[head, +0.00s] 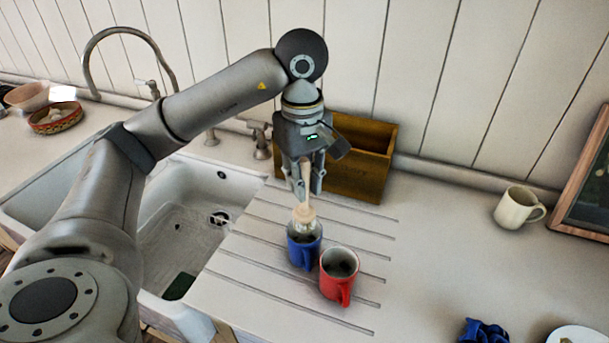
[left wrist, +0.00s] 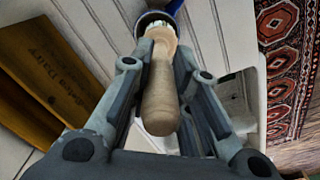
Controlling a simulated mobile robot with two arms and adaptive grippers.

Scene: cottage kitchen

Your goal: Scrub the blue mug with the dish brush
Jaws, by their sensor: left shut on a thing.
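The blue mug (head: 303,251) stands upright on the grooved drainboard, right of the sink. My left gripper (head: 306,188) is above it, pointing down, shut on the wooden handle of the dish brush (head: 304,211). The brush head is at the mug's mouth; how far the bristles reach inside cannot be told. In the left wrist view the brush handle (left wrist: 161,95) lies between the fingers (left wrist: 160,100), and part of the blue mug (left wrist: 172,8) shows beyond the brush head. My right gripper is not in view.
A red mug (head: 338,278) stands close to the blue mug's right. A wooden box (head: 360,160) is behind, against the wall. The sink (head: 185,215) is at left. A cream mug (head: 516,208), a blue cloth (head: 484,331) and a white plate (head: 578,335) are at right. Counter between is clear.

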